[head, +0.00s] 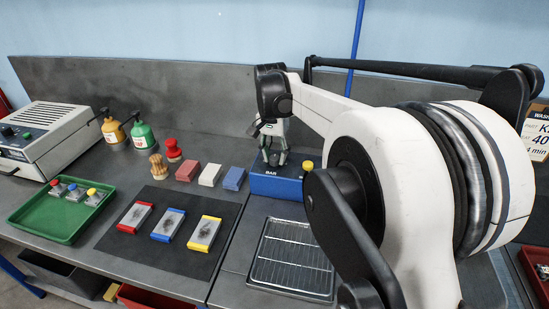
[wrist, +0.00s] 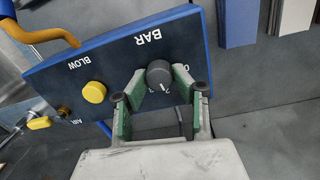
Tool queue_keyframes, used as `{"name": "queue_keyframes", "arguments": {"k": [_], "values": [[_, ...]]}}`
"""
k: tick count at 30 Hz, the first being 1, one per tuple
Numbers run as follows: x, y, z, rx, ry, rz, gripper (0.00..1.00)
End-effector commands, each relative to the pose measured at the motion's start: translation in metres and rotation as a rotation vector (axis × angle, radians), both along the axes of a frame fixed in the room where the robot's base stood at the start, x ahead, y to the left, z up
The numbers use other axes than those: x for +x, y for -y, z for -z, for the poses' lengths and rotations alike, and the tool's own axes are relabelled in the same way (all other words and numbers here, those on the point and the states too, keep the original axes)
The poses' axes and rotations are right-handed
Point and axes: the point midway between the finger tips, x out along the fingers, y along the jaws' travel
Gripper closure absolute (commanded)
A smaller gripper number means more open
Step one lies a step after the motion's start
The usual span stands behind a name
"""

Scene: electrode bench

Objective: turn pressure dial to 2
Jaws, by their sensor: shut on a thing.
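The pressure dial (wrist: 159,73) is a dark grey round knob on a blue panel (wrist: 62,77), under the white word BAR in the wrist view. My gripper (wrist: 157,84) is shut on the dial, with one green-lined finger on each side of it. White scale marks show beside the knob, a 2 among them, but the pointer's setting is hard to read. In the head view my gripper (head: 273,159) reaches down to the blue panel box (head: 268,184), and the dial there is hidden behind the fingers.
A yellow BLOW button (wrist: 95,92) is beside the dial. A wire rack tray (head: 292,258) lies in front of the box. Red, white and blue blocks (head: 210,174) stand to its left, and a dark mat (head: 118,240) holds several coloured-edge plates. A green tray (head: 38,226) is farther left.

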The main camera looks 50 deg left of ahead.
Motion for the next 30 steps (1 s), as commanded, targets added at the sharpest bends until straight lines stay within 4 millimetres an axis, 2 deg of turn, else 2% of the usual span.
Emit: {"name": "queue_keyframes", "arguments": {"k": [9, 22, 23, 27, 30], "values": [[0.0005, -0.0002, -0.0005, 0.002, 0.001, 0.082, 1.0], [0.0005, -0.0002, -0.0008, 0.001, 0.0, 0.089, 1.0], [0.0005, -0.0002, -0.0008, 0.001, 0.0, 0.089, 0.72], [0.0004, -0.0001, -0.0006, 0.001, 0.0, 0.089, 0.56], [0.0003, -0.0001, -0.0004, 0.001, 0.0, 0.089, 0.56]]}}
